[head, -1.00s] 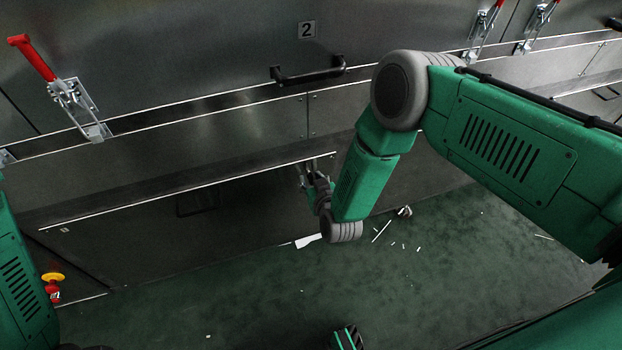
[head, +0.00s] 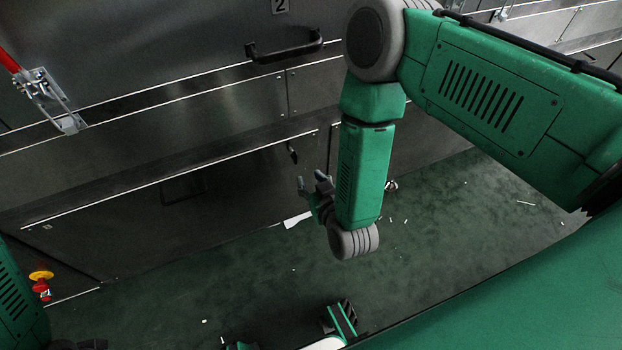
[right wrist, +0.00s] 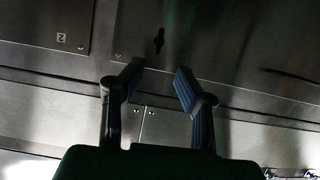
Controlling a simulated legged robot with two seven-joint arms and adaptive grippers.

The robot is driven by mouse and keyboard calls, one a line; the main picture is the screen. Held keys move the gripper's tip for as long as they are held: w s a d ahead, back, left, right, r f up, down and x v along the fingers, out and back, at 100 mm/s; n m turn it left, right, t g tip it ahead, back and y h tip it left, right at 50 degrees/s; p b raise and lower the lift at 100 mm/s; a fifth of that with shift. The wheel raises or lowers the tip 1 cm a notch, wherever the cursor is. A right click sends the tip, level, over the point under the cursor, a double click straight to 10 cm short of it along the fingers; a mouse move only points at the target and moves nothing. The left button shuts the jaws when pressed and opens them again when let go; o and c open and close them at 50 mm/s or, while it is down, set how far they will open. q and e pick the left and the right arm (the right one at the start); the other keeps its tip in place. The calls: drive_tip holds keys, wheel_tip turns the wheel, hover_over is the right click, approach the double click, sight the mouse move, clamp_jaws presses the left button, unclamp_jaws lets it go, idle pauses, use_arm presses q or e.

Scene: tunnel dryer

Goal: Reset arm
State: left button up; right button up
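My right arm hangs down from the upper right in the head view. Its gripper (head: 310,185) is low in front of the dryer's lower panel, partly hidden by my forearm. In the right wrist view the two fingers of my right gripper (right wrist: 159,85) stand apart with nothing between them. Beyond them is the dark metal panel with a small dark latch or handle (right wrist: 159,41); this seems to be the dark piece (head: 292,152) above the gripper in the head view. My left arm shows at the left edge, but its fingers are not visible.
The dryer wall (head: 150,130) fills the back, with a black bar handle (head: 285,47) and a red-handled toggle clamp (head: 45,95). A red and yellow emergency button (head: 41,284) is at lower left. White scraps (head: 297,221) lie on the green floor (head: 220,285).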

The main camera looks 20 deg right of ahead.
idle(0.3)
drive_tip(key=s+d+r+g+p, duration=0.1)
drive_tip(key=s+d+g, duration=0.2)
drive_tip(key=s, duration=0.5)
drive_tip(key=s+d+r+g+p, duration=0.2)
drive_tip(key=s+d+g, duration=0.2)
drive_tip(key=s, duration=0.5)
drive_tip(key=s+d+r+g+p, duration=0.2)
drive_tip(key=s+d+g, duration=0.2)
drive_tip(key=s, duration=0.4)
drive_tip(key=shift+s+g, duration=0.4)
drive_tip(key=shift+g, duration=0.5)
drive_tip(key=shift+w+f, duration=0.1)
